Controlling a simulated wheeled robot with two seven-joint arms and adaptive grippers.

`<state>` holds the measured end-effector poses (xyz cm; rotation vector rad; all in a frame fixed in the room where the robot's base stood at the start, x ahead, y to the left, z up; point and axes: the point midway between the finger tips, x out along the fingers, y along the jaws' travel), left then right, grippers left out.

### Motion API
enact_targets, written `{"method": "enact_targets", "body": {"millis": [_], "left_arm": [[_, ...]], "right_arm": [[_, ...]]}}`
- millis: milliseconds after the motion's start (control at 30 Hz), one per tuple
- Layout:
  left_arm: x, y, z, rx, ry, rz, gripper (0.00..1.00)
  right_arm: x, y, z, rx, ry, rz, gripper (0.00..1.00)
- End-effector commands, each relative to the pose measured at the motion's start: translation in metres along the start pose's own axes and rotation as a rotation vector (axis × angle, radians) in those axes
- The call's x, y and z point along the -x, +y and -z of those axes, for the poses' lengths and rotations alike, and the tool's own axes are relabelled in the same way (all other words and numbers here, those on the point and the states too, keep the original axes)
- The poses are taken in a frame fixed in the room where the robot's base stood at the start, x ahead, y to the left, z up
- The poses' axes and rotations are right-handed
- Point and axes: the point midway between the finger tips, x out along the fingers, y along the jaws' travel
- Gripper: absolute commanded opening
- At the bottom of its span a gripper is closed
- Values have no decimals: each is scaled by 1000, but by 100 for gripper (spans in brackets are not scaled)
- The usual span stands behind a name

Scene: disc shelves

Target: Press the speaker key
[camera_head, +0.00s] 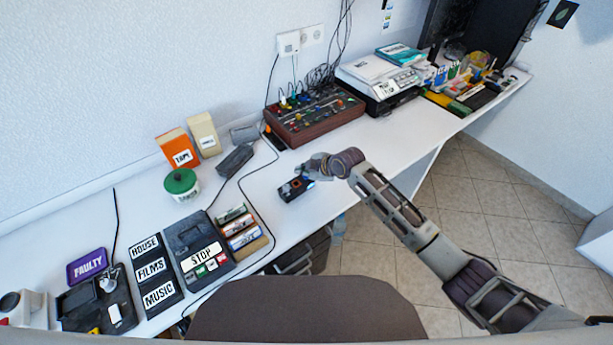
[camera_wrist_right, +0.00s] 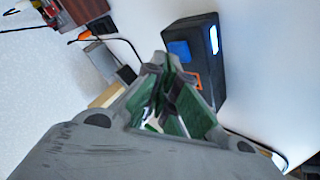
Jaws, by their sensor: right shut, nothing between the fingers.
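A small black box (camera_head: 296,187) lies on the white desk near its front edge. I cannot read a label on it, so I cannot tell for sure that it is the speaker. In the right wrist view the box (camera_wrist_right: 205,85) shows a raised blue key (camera_wrist_right: 179,50), an orange-edged square (camera_wrist_right: 199,82) and a lit pale blue strip (camera_wrist_right: 214,40). My left gripper is not in view.
A dark mixer (camera_head: 315,118) stands behind the gripper. A black adapter (camera_head: 235,160) and its cable lie left of the box. A tape player (camera_head: 195,245) with a STOP label, HOUSE, FILMS and MUSIC cases and a green-lidded pot (camera_head: 181,182) stand farther left. Bare desk surrounds the box.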

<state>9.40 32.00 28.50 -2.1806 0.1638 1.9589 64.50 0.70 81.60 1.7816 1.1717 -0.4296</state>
Motion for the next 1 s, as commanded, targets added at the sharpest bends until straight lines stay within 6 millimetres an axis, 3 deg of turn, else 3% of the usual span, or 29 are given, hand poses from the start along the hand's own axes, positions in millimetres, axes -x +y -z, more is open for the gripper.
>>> {"method": "enact_targets", "body": {"millis": [433,1000], "left_arm": [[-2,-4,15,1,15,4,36],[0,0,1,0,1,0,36]], "right_arm": [[-2,-2,-2,0,0,0,0],[-2,-2,-2,0,0,0,0]]}}
